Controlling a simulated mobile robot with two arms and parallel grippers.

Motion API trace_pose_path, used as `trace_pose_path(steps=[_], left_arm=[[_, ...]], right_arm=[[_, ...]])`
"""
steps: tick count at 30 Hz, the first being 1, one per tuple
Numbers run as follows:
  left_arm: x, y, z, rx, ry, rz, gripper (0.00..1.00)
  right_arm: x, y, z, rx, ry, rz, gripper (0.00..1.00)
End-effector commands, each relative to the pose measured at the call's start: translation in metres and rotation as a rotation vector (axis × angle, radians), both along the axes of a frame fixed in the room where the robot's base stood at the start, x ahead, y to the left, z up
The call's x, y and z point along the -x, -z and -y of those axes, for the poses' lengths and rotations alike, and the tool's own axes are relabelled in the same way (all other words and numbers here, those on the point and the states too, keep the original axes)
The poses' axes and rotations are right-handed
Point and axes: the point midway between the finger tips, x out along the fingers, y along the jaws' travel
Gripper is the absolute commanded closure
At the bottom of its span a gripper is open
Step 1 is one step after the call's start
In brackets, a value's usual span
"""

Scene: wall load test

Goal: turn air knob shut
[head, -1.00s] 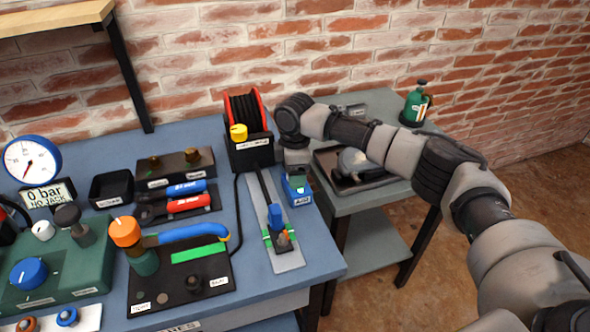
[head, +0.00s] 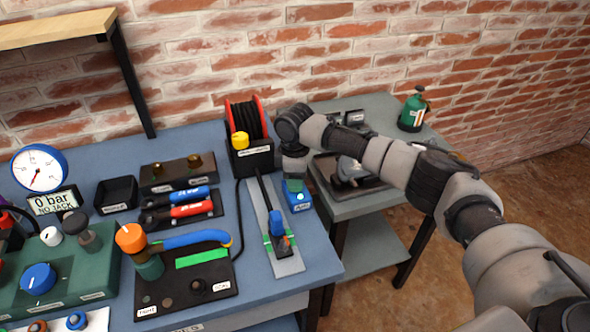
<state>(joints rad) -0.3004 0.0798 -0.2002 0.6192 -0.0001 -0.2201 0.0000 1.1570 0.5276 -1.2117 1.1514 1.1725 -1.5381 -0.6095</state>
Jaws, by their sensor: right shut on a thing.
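A small blue box (head: 299,202) with a white label stands at the right edge of the blue bench. My right gripper (head: 294,184) points down over it and is shut on a small part at its top, which I take to be the air knob. The jaws and wrist hide most of that part, so its turn angle cannot be read. A bit of green shows at the fingertips. My left gripper is not in view.
A clamp lever plate (head: 285,262) lies in front. A grey side table (head: 381,207) holds a tray. A green bottle (head: 412,110) stands behind my right arm.

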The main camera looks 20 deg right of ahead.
Motion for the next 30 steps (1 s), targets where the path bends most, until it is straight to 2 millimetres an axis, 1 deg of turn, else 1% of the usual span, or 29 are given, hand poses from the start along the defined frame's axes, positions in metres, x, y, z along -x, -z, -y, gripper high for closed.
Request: trace_pose_path(steps=[1, 6, 12, 21, 30], left_arm=[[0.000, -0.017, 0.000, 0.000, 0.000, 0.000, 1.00], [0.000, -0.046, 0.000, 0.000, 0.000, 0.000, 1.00], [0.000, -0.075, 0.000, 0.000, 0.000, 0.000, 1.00], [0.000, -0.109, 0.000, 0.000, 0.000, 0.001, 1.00], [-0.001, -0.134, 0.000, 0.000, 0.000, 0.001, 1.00]], right_arm=[[0.001, -0.007, -0.001, -0.003, 0.037, -0.004, 0.80], [0.001, -0.008, -0.002, -0.003, 0.188, -0.005, 0.80], [0.001, -0.006, -0.002, -0.002, 0.380, -0.004, 0.80], [0.001, -0.005, -0.002, -0.002, 0.664, -0.003, 0.80], [0.001, -0.004, -0.002, 0.000, 0.949, -0.003, 0.80]])
